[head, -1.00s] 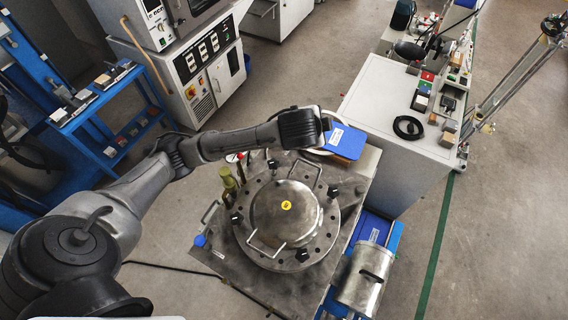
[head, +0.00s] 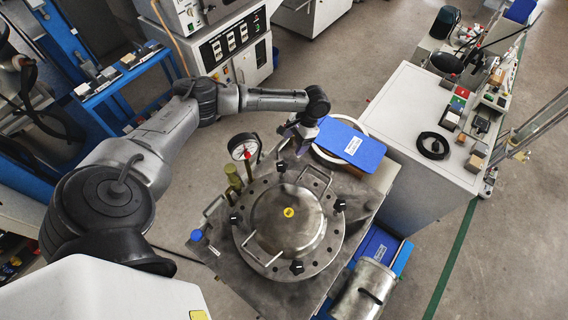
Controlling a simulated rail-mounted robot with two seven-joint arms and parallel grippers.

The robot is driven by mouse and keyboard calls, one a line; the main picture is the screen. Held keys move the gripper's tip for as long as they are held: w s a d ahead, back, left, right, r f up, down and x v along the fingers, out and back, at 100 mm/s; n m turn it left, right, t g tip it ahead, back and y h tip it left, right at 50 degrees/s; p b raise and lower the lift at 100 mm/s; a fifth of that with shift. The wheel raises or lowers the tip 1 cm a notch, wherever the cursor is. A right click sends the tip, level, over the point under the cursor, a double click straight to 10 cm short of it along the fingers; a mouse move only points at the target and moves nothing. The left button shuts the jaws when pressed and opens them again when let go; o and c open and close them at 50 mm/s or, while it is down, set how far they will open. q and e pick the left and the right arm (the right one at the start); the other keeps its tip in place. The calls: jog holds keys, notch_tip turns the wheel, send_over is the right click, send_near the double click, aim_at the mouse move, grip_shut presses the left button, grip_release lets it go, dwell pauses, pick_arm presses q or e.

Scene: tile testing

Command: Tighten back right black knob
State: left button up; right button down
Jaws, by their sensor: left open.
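The round metal vessel lid (head: 285,222) sits on a steel table, with black knobs around its flange. One black knob (head: 339,205) is at the right of the flange and another black knob (head: 281,166) is at the back. A left black knob (head: 235,219) and a front black knob (head: 296,267) also show. My left gripper (head: 291,146) is open and points down behind the flange, close to the back knob and apart from the right one. Its fingertips are small and partly hidden, so I cannot tell whether they touch anything. My right gripper is not in view.
A pressure gauge (head: 243,147) and brass fittings (head: 233,178) stand left of my gripper. A blue plate (head: 349,144) lies just to its right. Metal handles (head: 318,181) rise from the lid. A white cabinet (head: 425,130) stands at right.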

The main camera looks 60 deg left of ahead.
aim_at(283, 165)
pick_arm(q)
jog(key=x, duration=1.2)
jog(key=shift+f, duration=0.25)
jog(key=shift+c, duration=0.3)
